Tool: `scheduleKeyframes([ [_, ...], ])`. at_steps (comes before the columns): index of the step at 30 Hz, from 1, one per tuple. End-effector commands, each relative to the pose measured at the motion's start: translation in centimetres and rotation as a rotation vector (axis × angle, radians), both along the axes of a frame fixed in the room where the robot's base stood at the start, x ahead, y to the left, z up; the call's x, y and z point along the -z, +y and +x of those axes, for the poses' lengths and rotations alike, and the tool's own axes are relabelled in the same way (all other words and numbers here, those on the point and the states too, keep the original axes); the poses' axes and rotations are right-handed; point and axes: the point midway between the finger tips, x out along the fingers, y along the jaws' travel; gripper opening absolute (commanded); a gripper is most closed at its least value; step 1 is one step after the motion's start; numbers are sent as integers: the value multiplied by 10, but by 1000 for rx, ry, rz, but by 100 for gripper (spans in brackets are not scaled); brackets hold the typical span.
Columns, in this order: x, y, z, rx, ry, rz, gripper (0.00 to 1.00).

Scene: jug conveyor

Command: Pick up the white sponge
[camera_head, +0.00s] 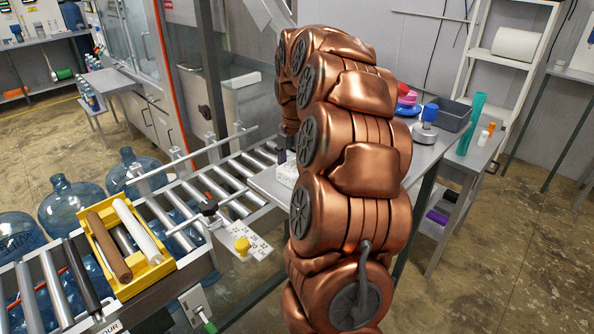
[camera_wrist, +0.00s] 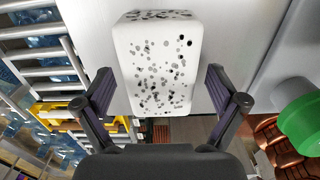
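The white sponge (camera_wrist: 158,62) is a white block with dark spots, in the middle of the wrist view, on a light grey table top (camera_wrist: 236,35). In the head view a small part of the sponge (camera_head: 287,173) shows beside my arm. My gripper (camera_wrist: 160,80) is open, with one dark finger on each side of the sponge's near end. Gaps show between the fingers and the sponge, so it is not gripped. In the head view my copper-coloured arm hides most of the gripper and the table around it.
A roller conveyor (camera_head: 232,191) runs left of the table, with a yellow box (camera_head: 152,275) holding rollers on it. A green object (camera_wrist: 302,124) is right of my gripper.

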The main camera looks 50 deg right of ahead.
Motion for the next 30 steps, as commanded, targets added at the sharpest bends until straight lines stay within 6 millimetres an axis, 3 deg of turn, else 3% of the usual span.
scheduleKeyframes([
  [2, 0, 0, 0, 0, 0, 0, 86],
  [15, 0, 0, 0, 0, 1, 0, 42],
  [30, -11, 1, 0, -2, 2, 1, 42],
])
